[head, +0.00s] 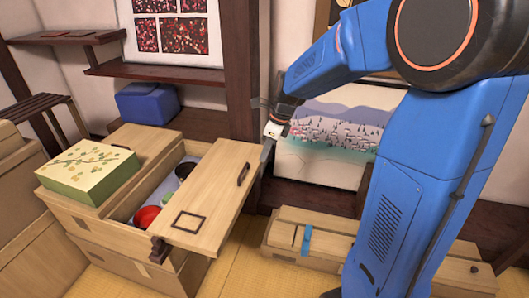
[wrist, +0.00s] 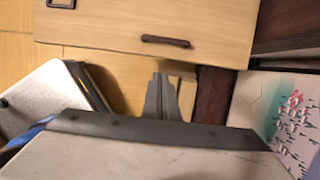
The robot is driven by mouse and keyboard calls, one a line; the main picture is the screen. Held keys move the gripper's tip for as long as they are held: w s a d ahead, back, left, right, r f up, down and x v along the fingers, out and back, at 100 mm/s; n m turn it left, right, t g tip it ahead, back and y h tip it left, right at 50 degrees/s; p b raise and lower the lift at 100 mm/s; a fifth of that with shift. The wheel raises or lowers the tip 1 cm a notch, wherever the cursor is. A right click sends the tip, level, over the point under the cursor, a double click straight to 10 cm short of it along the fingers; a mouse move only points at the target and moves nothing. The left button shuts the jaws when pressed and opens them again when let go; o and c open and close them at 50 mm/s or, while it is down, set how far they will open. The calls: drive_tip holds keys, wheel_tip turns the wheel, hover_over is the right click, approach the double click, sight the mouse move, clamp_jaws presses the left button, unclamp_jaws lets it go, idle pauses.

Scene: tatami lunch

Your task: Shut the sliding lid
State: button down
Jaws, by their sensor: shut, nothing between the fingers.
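The sliding lid (head: 209,198) is a pale wooden panel with a dark handle at its right end, a dark square frame and a dark knob at its front left. It sits slid to the right on the wooden chest (head: 103,222) and overhangs its right side. The chest's compartment is partly uncovered, with a red round thing (head: 146,216) inside. In the wrist view the lid (wrist: 140,22) and its dark handle (wrist: 165,41) are above my gripper (wrist: 162,85). My gripper (head: 266,155) is shut and empty, just beyond the lid's right end; whether it touches cannot be told.
A green and cream patterned box (head: 88,170) stands on the chest's left part. A blue box (head: 147,103) is on a shelf behind. A painted panel (head: 325,135) stands behind my arm. A low wooden box with a blue band (head: 306,240) lies on the floor at right.

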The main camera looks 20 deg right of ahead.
drive_tip(key=w+a+f, duration=0.1)
drive_tip(key=f, duration=0.1)
drive_tip(key=w+a+f, duration=0.1)
drive_tip(key=a+f, duration=0.1)
drive_tip(key=w+a+f, duration=0.1)
drive_tip(key=f, duration=0.2)
drive_tip(key=shift+a+f, duration=0.1)
drive_tip(key=shift+a, duration=0.05)
drive_tip(key=shift+w+a, duration=0.25)
drive_tip(key=w+a, duration=0.3)
drive_tip(key=a, duration=0.2)
drive_tip(key=w+a, duration=0.4)
drive_tip(key=a, duration=0.1)
drive_tip(key=w+a, duration=0.4)
drive_tip(key=a, duration=0.2)
drive_tip(key=shift+w, duration=0.25)
drive_tip(key=shift+w+a, duration=0.2)
drive_tip(key=shift+a, duration=0.05)
drive_tip(key=shift+w+a, duration=0.15)
